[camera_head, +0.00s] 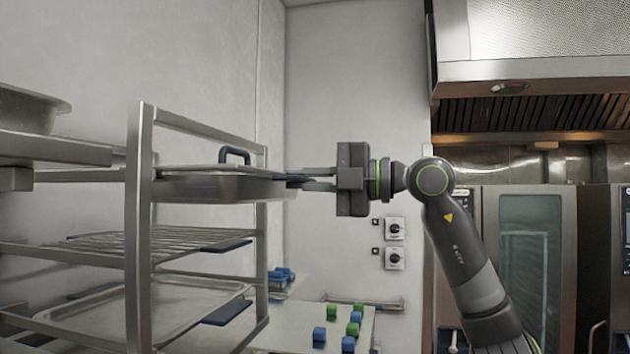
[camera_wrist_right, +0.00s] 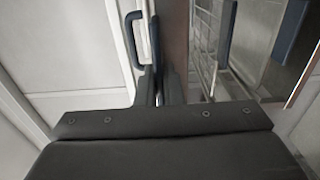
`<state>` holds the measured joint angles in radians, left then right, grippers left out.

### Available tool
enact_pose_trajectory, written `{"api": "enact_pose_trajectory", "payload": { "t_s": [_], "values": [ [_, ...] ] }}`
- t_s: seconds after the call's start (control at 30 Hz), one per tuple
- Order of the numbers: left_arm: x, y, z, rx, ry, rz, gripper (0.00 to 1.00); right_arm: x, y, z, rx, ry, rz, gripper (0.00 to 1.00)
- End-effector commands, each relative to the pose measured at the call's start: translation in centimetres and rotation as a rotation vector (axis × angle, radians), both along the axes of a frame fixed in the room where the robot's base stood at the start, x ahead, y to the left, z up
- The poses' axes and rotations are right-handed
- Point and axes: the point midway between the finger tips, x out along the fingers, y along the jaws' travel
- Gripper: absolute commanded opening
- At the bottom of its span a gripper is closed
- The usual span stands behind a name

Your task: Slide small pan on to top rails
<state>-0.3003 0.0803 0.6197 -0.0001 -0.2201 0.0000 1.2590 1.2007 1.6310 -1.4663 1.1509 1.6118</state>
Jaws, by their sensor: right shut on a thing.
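The small pan (camera_head: 215,187) is a shallow steel pan with a lid and a dark blue handle on top (camera_head: 235,152). It sits at the top level of the steel rack (camera_head: 140,230), level, with its right end sticking out past the rack's right post. My right gripper (camera_head: 303,181) comes from the right and is shut on the pan's dark end tab. In the right wrist view the fingers (camera_wrist_right: 160,88) are close together beside the blue lid handle (camera_wrist_right: 136,38). The contact is partly hidden there. My left gripper is not in view.
Below are a wire shelf (camera_head: 160,243) and a lower tray (camera_head: 150,310), each with dark tabs. A table (camera_head: 310,322) with several green and blue blocks stands behind. Another pan (camera_head: 30,108) is at the far left. An oven (camera_head: 530,260) stands at right.

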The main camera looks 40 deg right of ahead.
Motion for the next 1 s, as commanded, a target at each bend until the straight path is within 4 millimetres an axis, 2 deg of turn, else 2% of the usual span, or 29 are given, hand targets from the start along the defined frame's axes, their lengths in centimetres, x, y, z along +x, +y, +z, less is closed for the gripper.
{"api": "enact_pose_trajectory", "payload": {
  "t_s": [0.47, 1.0],
  "values": [
    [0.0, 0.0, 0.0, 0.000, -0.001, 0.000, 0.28, 0.3, 0.3, 0.4, 0.006, -0.010, 0.001, 0.00],
    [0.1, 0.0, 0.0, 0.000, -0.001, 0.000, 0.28, 3.3, 3.0, 0.4, 0.005, -0.010, 0.002, 0.00]
  ]
}}
